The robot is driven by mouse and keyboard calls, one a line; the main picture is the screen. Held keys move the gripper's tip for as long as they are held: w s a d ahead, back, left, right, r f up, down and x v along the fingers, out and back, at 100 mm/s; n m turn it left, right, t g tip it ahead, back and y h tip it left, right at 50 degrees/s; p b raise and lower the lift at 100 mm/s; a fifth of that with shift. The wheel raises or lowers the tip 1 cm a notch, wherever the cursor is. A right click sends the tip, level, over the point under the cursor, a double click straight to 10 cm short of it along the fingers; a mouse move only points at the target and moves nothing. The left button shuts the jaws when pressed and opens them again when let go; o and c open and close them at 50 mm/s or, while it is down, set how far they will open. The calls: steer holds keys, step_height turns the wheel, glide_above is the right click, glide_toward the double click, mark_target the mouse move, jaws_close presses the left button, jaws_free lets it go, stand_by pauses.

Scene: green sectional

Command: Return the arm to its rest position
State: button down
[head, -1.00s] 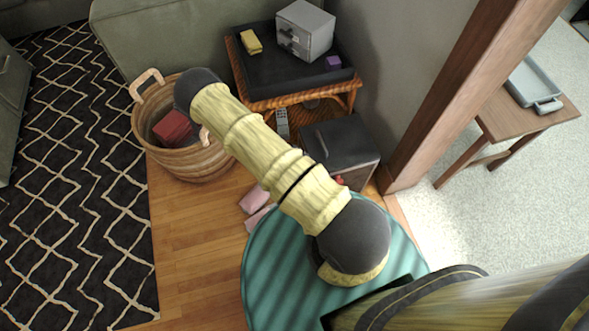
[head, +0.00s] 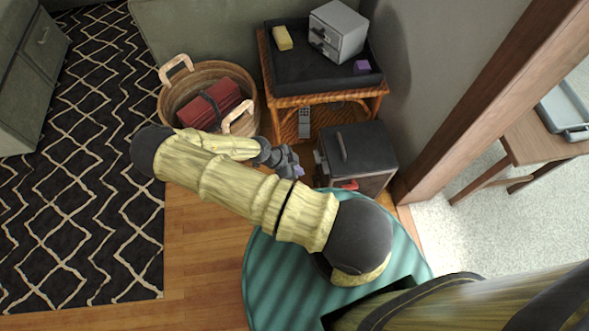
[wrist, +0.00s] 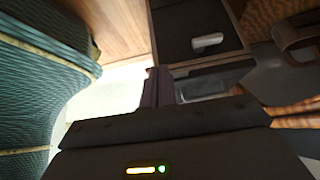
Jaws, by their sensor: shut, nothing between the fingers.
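My yellow-and-black arm (head: 210,178) reaches left from its dark shoulder joint in the head view, bends at the elbow, and its forearm folds back to the right. My gripper (head: 291,171) is at the forearm's end, above the wooden floor, just left of a small dark cabinet (head: 357,148). In the wrist view the dark fingers of my gripper (wrist: 158,87) are together with nothing between them. Part of the cabinet, with a pale handle, appears beyond them there (wrist: 190,18). I cannot tell the exact gap between gripper and cabinet.
A wicker basket (head: 178,91) with a red bundle stands behind my forearm. A wicker table (head: 285,101) holds a black tray with a grey box, a yellow block and a purple block. A wooden post (head: 455,95) rises at right. Wooden floor (head: 205,255) is open at left.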

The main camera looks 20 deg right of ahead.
steer(key=shift+s+a, duration=0.2)
stand_by(0.4)
steer(key=a+r+n+y, duration=0.35)
steer(key=r+n, duration=0.25)
steer(key=r, duration=0.5)
steer(key=a+r+n+y, duration=0.3)
steer(key=a+r+n, duration=0.15)
steer(key=r, duration=0.65)
steer(key=s+d+r+n+t+p, duration=0.2)
steer(key=r+n+p, duration=0.3)
steer(key=r+p, duration=1.1)
steer(key=s+d+r+n+t+p, duration=0.2)
steer(key=r+n+p, duration=0.3)
steer(key=r+p, duration=1)
steer(key=w+v, duration=0.3)
steer(key=v, duration=1.2)
steer(key=shift+r+p, duration=0.35)
steer(key=shift+r, duration=0.05)
steer(key=shift+n, duration=0.25)
